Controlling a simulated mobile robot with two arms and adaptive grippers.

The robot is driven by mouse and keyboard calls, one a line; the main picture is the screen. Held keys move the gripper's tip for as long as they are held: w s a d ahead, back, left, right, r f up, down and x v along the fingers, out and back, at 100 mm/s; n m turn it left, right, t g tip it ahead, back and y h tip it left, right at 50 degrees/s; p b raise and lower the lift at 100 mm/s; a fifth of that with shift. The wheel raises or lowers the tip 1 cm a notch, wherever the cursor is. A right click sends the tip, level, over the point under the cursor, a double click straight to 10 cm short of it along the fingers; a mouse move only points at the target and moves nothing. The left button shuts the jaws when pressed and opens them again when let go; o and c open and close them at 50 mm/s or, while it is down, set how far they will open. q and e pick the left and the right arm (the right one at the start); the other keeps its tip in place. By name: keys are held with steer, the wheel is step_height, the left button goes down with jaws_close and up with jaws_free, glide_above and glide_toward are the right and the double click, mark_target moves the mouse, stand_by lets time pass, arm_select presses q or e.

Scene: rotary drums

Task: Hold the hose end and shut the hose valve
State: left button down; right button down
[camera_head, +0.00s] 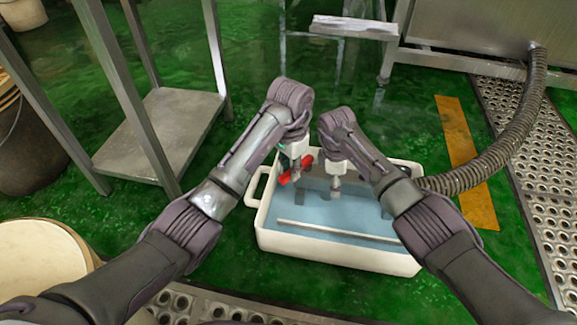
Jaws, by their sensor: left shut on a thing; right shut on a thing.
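A white tub (335,262) with a handle on its left side stands on the floor, with bluish water inside. A grey ribbed hose (500,150) runs from the machine at the right down to the tub and passes behind my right arm. A red valve handle (303,166) shows at the tub's back left. My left gripper (289,172) is shut at the red handle. My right gripper (336,190) is shut beside it, over the tub, on what appears to be the hose end. The grippers and arms hide most of the hose end and valve.
A metal shelf stand (160,125) is at the left. A steel machine (475,35) is at the back right. Drain grating (550,215) and a yellow floor strip (465,165) lie to the right. A round container (40,265) is at the lower left.

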arm_select(q)
steer(key=shift+d+r, duration=0.15)
steer(key=shift+d, duration=0.05)
stand_by(0.5)
steer(key=c, duration=1.2)
jaws_free()
steer(key=shift+c, duration=0.2)
steer(key=shift+o, duration=1.2)
steer(key=shift+s+a, duration=0.1)
